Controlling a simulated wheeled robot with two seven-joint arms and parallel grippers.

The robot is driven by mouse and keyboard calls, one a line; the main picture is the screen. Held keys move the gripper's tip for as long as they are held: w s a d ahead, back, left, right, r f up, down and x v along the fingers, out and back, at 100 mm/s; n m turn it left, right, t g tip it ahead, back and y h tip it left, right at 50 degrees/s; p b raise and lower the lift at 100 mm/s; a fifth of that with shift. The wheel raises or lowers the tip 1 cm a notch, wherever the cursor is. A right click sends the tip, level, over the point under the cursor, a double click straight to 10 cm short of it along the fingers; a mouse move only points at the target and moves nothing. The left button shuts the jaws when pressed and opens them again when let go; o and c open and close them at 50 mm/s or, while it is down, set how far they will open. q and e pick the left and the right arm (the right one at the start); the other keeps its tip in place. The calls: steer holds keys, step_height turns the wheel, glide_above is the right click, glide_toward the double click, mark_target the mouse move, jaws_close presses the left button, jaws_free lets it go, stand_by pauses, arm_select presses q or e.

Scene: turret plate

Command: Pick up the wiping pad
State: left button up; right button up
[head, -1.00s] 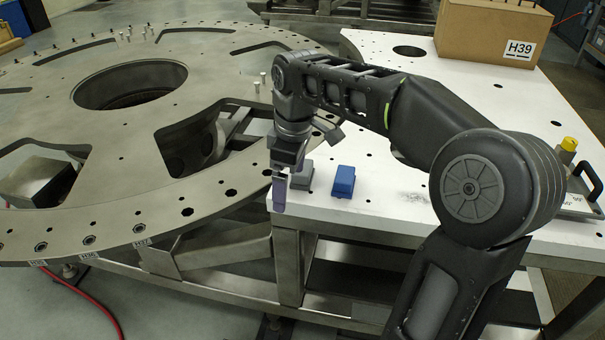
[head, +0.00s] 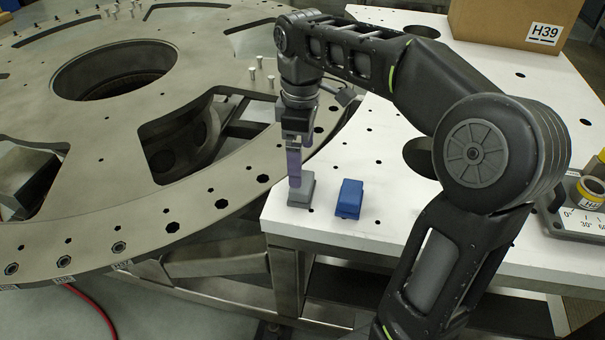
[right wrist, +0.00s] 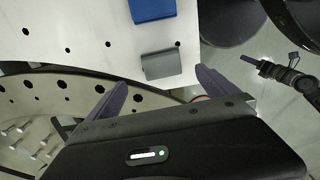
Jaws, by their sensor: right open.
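A small grey block (head: 303,192) sits near the front left corner of the white table. A blue block (head: 349,199) lies just right of it; I cannot tell by label which is the wiping pad. My right gripper (head: 294,180) points down at the grey block and overlaps part of it in the head view. In the right wrist view, the open fingers (right wrist: 161,77) are spread with the grey block (right wrist: 162,65) between and beyond their tips. The blue block (right wrist: 152,10) is farther up. A dark arm end, likely my left gripper (right wrist: 250,62), shows small; its jaws are unclear.
The large metal turret plate (head: 215,60) with holes and pins lies left of the white table (head: 385,225). A cardboard box (head: 510,18) stands at the back. A plate with a yellow-topped piece (head: 590,190) is at the right edge.

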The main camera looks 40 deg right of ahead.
mark_target(302, 188)
steer(key=shift+s+a+r, duration=0.1)
steer(key=shift+s+a, duration=0.05)
steer(key=shift+s, duration=0.05)
steer(key=shift+f, duration=1.35)
steer(key=shift+f+p, duration=0.45)
steer(key=shift+f, duration=2.15)
steer(key=c, duration=1.5)
